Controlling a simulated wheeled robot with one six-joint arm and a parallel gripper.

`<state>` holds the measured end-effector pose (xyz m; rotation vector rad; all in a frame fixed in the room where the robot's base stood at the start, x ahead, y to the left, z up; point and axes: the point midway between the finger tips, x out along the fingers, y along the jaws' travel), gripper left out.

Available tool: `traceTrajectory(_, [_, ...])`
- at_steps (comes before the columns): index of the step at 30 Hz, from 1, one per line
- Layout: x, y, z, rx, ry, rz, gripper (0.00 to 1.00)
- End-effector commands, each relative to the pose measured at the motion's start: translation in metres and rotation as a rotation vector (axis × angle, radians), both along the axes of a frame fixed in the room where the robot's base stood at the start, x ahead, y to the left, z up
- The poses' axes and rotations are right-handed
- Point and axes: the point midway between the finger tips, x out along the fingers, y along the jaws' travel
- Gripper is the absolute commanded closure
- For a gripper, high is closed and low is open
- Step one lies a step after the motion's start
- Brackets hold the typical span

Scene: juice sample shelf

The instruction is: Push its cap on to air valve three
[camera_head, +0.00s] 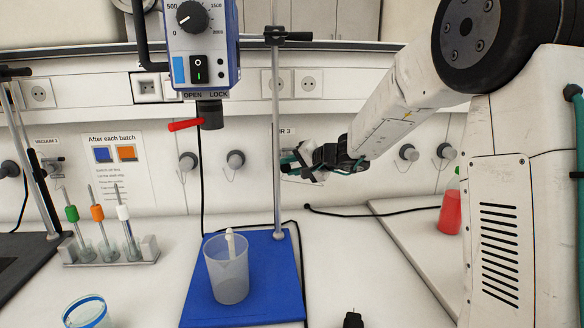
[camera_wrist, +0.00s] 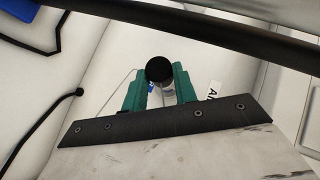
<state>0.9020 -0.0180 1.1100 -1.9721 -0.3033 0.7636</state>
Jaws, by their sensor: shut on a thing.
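My gripper (camera_head: 296,163) is at the back wall, just below the AIR 3 label (camera_head: 286,131). In the wrist view its two teal fingers (camera_wrist: 160,84) are shut on the cap (camera_wrist: 160,69), a round black-ended piece between their tips. A pale metallic part shows just below the black end. Air valve three is mostly hidden behind the gripper and cap, so I cannot tell whether the cap touches it or is seated. The label also shows in part at the right in the wrist view (camera_wrist: 213,90). A thin wire loop (camera_wrist: 117,80) hangs left of the fingers.
A metal stand rod (camera_head: 278,130) rises left of my gripper. A beaker (camera_head: 228,277) stands on a blue base (camera_head: 262,295). A black cable (camera_head: 345,213) runs along the bench's back.

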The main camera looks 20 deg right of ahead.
Motion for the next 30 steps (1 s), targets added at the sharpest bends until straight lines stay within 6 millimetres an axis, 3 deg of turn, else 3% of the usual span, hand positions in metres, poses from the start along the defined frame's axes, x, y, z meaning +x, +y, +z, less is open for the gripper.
traceTrajectory(30, [0.013,-0.003,0.000,0.000,0.000,0.000,1.00])
